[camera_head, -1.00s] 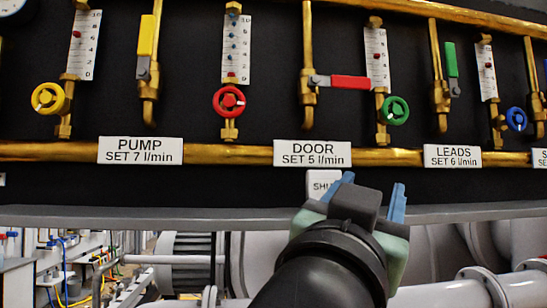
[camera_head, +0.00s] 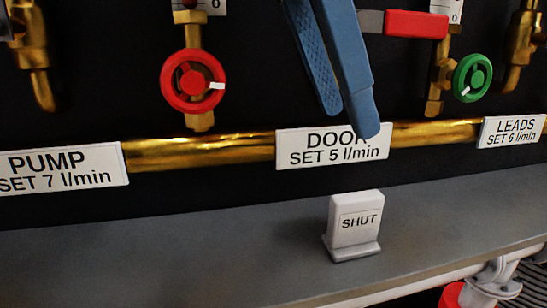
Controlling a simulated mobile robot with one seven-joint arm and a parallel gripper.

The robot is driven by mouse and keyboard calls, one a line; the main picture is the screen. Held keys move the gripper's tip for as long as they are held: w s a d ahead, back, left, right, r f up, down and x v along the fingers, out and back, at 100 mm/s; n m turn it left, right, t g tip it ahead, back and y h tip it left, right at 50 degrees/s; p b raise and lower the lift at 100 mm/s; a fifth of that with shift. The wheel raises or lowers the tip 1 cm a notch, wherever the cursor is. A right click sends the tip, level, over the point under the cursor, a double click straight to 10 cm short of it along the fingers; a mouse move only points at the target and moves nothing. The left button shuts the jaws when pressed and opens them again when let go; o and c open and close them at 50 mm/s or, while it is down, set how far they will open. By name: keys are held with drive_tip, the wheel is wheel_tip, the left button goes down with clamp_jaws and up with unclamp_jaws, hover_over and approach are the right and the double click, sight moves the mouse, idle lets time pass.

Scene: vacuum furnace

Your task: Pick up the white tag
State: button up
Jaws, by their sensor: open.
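The white tag (camera_head: 355,222), marked SHUT, stands upright on a small base on the grey ledge, right of the picture's middle. Its front is in full view and nothing touches it. My gripper (camera_head: 350,118) comes in from the top edge with two blue fingers. They are open, with nothing seen between them. In the picture the fingertips are above the tag. One tip covers part of the DOOR label (camera_head: 305,155). The rest of the gripper is out of view.
Behind the ledge (camera_head: 200,255) runs a brass pipe (camera_head: 200,152) with PUMP (camera_head: 60,168) and LEADS (camera_head: 512,131) labels. A red valve knob (camera_head: 193,80), a green knob (camera_head: 472,78) and a red lever (camera_head: 416,24) are above. The ledge around the tag is clear.

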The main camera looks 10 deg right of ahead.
sight(357, 195)
drive_tip(key=x, duration=0.6)
drive_tip(key=shift+s+a+f, duration=0.1)
drive_tip(key=shift+s+a, duration=0.1)
drive_tip(key=shift+s, duration=0.05)
drive_tip(key=f, duration=0.4)
drive_tip(key=shift+s+d+f, duration=0.1)
drive_tip(key=shift+d+f, duration=0.45)
drive_tip(key=shift+f, duration=0.05)
clamp_jaws()
